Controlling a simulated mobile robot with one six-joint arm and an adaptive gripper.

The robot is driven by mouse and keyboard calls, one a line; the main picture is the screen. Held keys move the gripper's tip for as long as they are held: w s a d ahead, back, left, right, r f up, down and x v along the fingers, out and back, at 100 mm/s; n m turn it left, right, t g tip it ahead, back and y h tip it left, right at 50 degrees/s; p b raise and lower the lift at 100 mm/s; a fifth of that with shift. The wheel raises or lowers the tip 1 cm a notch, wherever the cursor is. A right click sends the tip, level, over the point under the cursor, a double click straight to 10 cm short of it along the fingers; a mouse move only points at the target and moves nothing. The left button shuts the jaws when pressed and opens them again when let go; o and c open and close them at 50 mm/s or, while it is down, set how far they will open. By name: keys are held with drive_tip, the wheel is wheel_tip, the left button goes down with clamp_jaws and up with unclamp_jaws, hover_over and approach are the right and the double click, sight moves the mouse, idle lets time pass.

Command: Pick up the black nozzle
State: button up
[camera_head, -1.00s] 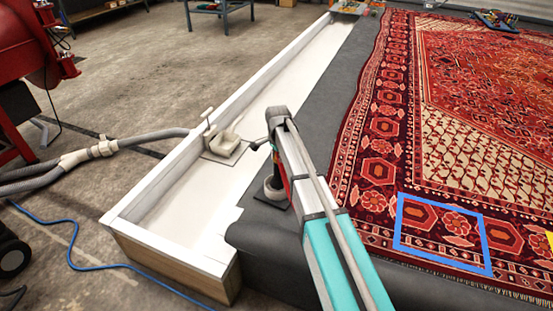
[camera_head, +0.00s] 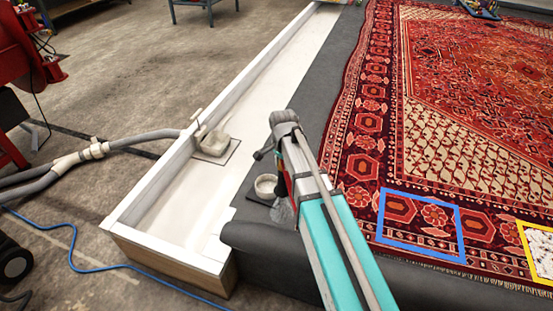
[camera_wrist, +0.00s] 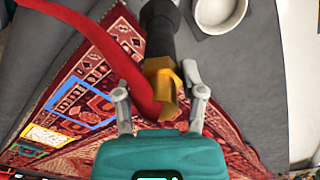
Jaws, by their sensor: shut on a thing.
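The black nozzle (camera_wrist: 160,28) shows at the top of the wrist view. It has a yellow brass-like collar (camera_wrist: 158,72), and a red hose (camera_wrist: 95,38) runs by it to the upper left. My gripper (camera_wrist: 156,88) has a finger on each side of the collar and is shut on the nozzle at that end. The nozzle is held above the dark floor strip, apart from the white round cup (camera_wrist: 218,12). In the head view my arm hides most of the nozzle and the fingers, and the cup (camera_head: 265,187) stands empty-looking just left of the arm.
A white trough (camera_head: 190,190) with a raised wall runs along the left, with a pale block (camera_head: 212,143) in it. A patterned red rug (camera_head: 455,100) lies right, with a blue frame (camera_head: 421,226) and a yellow frame (camera_head: 524,262) on it. A grey hose (camera_head: 125,143) lies left.

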drive_tip(key=shift+s+d+r, duration=0.15)
drive_tip(key=shift+s+r, duration=0.05)
drive_tip(key=shift+s, duration=0.25)
drive_tip(key=shift+r, duration=0.1)
idle(0.4)
